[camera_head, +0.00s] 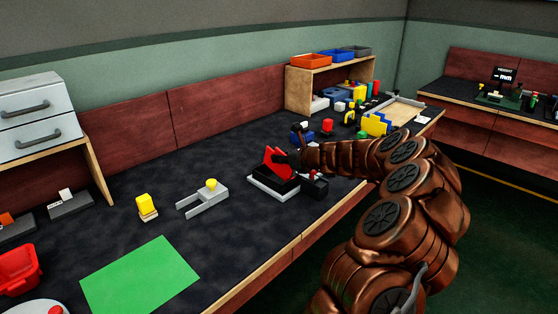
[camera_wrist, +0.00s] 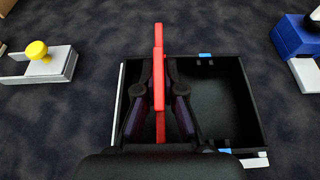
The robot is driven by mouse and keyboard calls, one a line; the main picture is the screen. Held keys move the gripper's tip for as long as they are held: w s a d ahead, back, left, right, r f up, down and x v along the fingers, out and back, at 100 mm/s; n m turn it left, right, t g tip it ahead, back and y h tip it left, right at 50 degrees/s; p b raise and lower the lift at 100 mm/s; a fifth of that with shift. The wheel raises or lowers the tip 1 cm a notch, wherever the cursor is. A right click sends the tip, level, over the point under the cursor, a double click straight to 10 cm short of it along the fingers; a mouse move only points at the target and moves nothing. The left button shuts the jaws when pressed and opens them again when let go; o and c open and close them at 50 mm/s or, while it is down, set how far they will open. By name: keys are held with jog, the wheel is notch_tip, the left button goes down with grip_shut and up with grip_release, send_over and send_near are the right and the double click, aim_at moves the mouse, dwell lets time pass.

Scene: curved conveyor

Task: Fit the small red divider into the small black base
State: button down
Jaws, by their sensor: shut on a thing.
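The small red divider (camera_wrist: 159,60) stands upright between the fingers of my gripper (camera_wrist: 159,95) in the wrist view. My gripper is shut on it. The small black base (camera_wrist: 230,95) is an open black box with blue marks on its rim, under and to the right of the divider. In the head view the red divider (camera_head: 276,161) shows tilted at the black base (camera_head: 270,181), which sits on a pale plate. My gripper (camera_head: 283,158) is partly hidden there. I cannot tell whether the divider's lower edge touches the base.
A grey forked fixture with a yellow knob (camera_head: 211,185) lies left of the base. A blue part (camera_head: 300,134) stands behind the base. Several coloured parts crowd the back right, by a wooden shelf (camera_head: 318,70).

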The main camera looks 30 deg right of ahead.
jog(key=c, duration=1.6)
grip_release()
jog(key=shift+w+a+f, duration=0.1)
jog(key=shift+f, duration=0.25)
jog(key=shift+c, duration=0.2)
jog(key=o, duration=0.4)
jog(key=shift+r, duration=0.1)
jog(key=shift+c, duration=0.2)
jog(key=shift+r, duration=0.1)
jog(key=shift+s+d+r, duration=0.25)
jog(key=shift+s+d, duration=0.05)
jog(key=shift+s, duration=0.35)
jog(key=p+v, duration=0.1)
jog(key=v, duration=0.9)
jog(key=shift+s+r, duration=0.15)
jog(key=shift+s, duration=0.15)
jog(key=shift+a, duration=0.1)
